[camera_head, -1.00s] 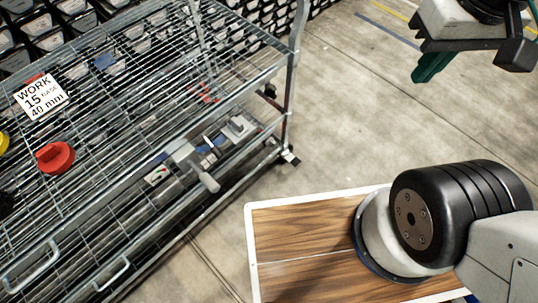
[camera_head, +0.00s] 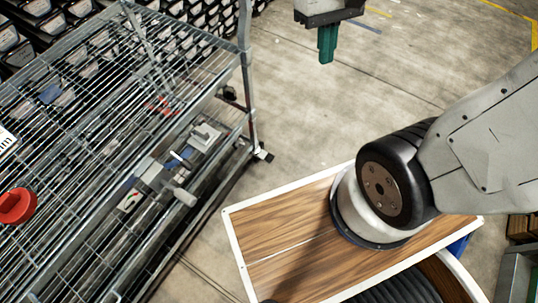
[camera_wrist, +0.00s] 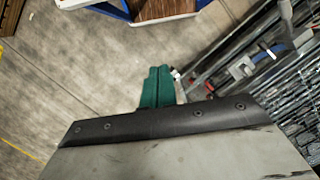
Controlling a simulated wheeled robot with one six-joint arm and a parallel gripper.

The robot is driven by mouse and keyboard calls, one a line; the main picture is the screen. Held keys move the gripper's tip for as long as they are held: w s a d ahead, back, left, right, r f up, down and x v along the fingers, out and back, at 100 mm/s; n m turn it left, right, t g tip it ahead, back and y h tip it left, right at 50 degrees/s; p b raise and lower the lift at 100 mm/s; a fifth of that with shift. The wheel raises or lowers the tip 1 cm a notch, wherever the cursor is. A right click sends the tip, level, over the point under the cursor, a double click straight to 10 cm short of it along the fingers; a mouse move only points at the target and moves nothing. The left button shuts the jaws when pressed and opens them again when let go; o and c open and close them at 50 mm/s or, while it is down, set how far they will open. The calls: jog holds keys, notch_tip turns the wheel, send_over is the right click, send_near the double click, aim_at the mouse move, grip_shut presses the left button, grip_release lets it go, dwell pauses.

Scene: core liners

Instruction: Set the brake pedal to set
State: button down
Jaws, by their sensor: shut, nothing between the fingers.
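My gripper (camera_head: 326,45) has green fingers pressed together, shut and empty, above bare floor to the right of the wire cart. It also shows in the wrist view (camera_wrist: 157,85), with the fingers side by side. On the cart's lower level is a light grey lever-like part (camera_head: 205,137), with blue pieces beside it. It may be the brake pedal, but I cannot tell for sure, nor read its setting. A grey part with blue also shows in the wrist view (camera_wrist: 245,68). My gripper is apart from these parts.
The wire cart (camera_head: 249,95) fills the left, with a corner post and a caster (camera_head: 262,155). A red round knob (camera_head: 17,205) sits at left. A pale handle (camera_head: 183,196) sticks out from the lower level. Bare floor (camera_head: 330,110) lies right of the cart.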

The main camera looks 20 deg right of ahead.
jog(key=w+a+f+n+g, duration=0.1)
jog(key=w+f+n+g, duration=0.1)
jog(key=w+f, duration=0.8)
jog(key=n+t, duration=0.5)
jog(key=n, duration=1.7)
send_over(269, 157)
notch_tip(269, 157, down, 59)
jog(key=shift+a+r, duration=0.1)
notch_tip(269, 157, down, 14)
